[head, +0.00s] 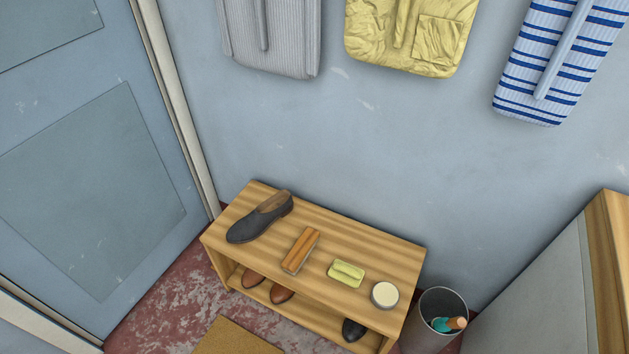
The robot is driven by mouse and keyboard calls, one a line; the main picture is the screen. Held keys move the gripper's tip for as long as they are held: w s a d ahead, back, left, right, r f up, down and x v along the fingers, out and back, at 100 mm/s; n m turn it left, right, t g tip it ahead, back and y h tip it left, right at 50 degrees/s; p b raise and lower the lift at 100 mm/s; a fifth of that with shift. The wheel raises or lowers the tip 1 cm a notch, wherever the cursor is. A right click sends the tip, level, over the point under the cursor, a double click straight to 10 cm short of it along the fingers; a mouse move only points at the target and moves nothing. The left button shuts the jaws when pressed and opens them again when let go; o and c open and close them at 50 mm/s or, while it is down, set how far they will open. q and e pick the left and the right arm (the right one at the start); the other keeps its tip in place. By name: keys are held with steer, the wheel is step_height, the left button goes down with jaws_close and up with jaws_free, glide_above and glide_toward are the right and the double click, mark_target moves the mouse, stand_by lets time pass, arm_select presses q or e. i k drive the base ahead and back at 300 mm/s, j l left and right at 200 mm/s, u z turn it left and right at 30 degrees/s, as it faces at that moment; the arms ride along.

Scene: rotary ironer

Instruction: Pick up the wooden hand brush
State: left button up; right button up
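The wooden hand brush (301,249) is most likely the long orange-brown block with pale edges lying on top of a wooden shoe bench (365,238). It lies between a dark shoe (254,222) on its left and a yellow-green block-shaped item (346,273) on its right. Nothing touches it. Neither of my grippers is in the head view.
A round tin (385,294) sits at the bench's right end. Several shoes stand on the lower shelf. A grey bin (433,316) holding items stands right of the bench, near a cabinet (545,285). Garments hang above; a door (90,170) is left.

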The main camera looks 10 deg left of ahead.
mark_target(292, 263)
steer(key=u, duration=1.35)
steer(key=k+l, duration=0.2)
steer(key=k, duration=0.3)
steer(key=k+l, duration=0.25)
steer(key=k, duration=0.25)
steer(key=k+l+u, duration=0.1)
steer(key=k, duration=0.4)
steer(key=l, duration=0.1)
